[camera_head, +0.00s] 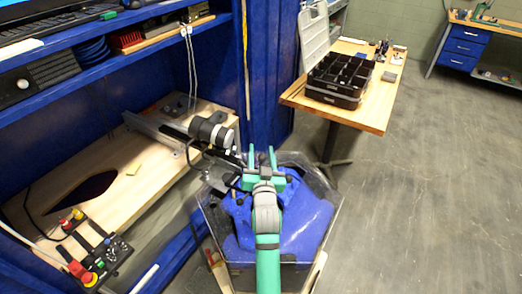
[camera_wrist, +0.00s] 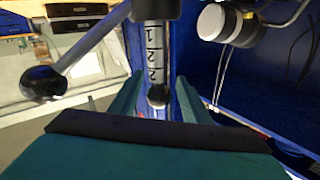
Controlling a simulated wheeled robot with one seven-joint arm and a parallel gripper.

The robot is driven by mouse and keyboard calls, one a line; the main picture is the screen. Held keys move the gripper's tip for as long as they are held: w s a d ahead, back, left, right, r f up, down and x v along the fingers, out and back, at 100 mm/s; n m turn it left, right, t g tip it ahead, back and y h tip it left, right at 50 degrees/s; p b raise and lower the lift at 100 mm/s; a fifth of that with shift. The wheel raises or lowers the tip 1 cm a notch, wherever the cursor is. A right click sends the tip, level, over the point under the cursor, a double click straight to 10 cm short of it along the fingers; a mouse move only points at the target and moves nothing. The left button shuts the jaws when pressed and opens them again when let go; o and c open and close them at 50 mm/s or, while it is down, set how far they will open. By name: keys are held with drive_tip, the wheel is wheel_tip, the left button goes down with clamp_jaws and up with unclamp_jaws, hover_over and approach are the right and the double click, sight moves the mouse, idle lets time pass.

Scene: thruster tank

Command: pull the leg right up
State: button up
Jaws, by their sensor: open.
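The leg, as best I can tell, is a metallic rod with black number marks (camera_wrist: 154,52), upright in the wrist view and ending low in a dark round knob (camera_wrist: 157,95). My gripper (camera_wrist: 160,84) is open, with one green finger on each side of the rod's lower part. I cannot tell whether the fingers touch it. The leg is not clearly made out there. A black and silver cylinder (camera_head: 212,131) is mounted just left of my gripper.
A lever with a black ball end (camera_wrist: 43,82) slants close to the rod. A wooden bench (camera_head: 140,165) in a blue frame stands left, with a control box (camera_head: 95,258) at its front. A table with a black organizer case (camera_head: 340,80) stands behind. Open floor lies right.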

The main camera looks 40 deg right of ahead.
drive_tip(key=shift+x, duration=0.8)
drive_tip(key=shift+c, duration=0.6)
